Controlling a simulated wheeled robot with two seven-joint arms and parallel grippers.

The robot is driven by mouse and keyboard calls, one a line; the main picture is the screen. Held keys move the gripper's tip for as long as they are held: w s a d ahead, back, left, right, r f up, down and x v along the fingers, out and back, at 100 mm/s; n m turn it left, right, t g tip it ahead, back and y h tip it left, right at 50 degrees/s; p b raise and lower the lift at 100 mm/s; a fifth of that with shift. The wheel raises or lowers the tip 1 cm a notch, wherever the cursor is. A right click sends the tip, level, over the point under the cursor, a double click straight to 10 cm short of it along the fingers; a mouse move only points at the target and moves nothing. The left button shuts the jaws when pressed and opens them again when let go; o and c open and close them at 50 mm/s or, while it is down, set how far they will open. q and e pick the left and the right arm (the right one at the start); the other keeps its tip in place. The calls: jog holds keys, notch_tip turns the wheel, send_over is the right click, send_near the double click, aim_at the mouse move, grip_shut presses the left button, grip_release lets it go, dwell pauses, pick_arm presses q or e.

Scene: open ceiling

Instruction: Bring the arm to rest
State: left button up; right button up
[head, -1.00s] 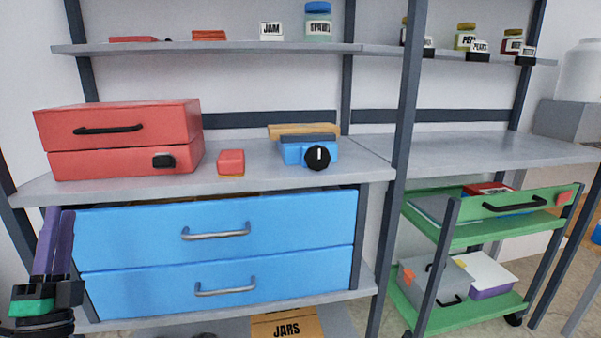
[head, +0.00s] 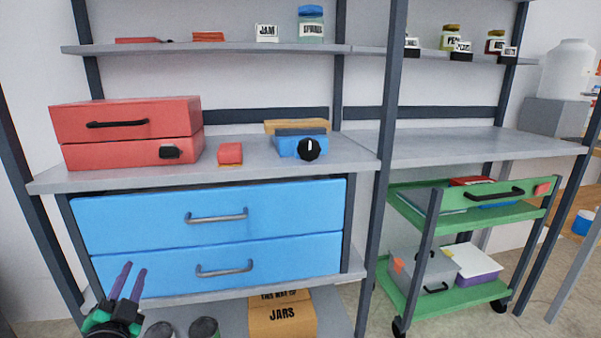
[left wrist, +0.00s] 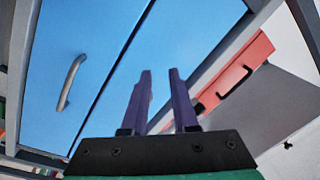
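My left gripper (head: 128,284) is low at the left in the head view, in front of the left end of the lower blue drawer (head: 215,270). Its two purple fingers point up and stand apart with nothing between them. The left wrist view shows the same open fingers (left wrist: 160,98) with the blue drawer fronts (left wrist: 62,50) behind them. My right gripper is in neither view.
A red toolbox (head: 125,133), a small red block (head: 230,154) and a blue device with a black knob (head: 300,145) stand on the grey shelf. A box marked JARS (head: 282,315) and dark round items sit below. A green cart (head: 440,295) stands at right.

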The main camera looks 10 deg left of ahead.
pick_arm(q)
jog(key=d+f+n+g+h, duration=0.1)
jog(key=d+f+g+h, duration=0.4)
jog(key=f, duration=0.6)
jog(key=s+d+f+n+g+h+p, duration=0.2)
jog(key=s+d+f+g+h+p, duration=0.2)
jog(key=s+d+f+g, duration=0.95)
jog(key=s+a+f+t+y+p, duration=0.1)
jog(key=s+f+p, duration=0.3)
jog(key=s+p, duration=0.6)
jog(key=s+a+f+t+p, duration=0.1)
jog(key=s+a+f+p, duration=0.2)
jog(key=s+p, duration=0.8)
jog(key=p, duration=0.4)
jog(key=shift+s+a+f+y+p, duration=0.15)
jog(key=shift+f+y+p, duration=0.15)
jog(key=shift+f+y, duration=0.1)
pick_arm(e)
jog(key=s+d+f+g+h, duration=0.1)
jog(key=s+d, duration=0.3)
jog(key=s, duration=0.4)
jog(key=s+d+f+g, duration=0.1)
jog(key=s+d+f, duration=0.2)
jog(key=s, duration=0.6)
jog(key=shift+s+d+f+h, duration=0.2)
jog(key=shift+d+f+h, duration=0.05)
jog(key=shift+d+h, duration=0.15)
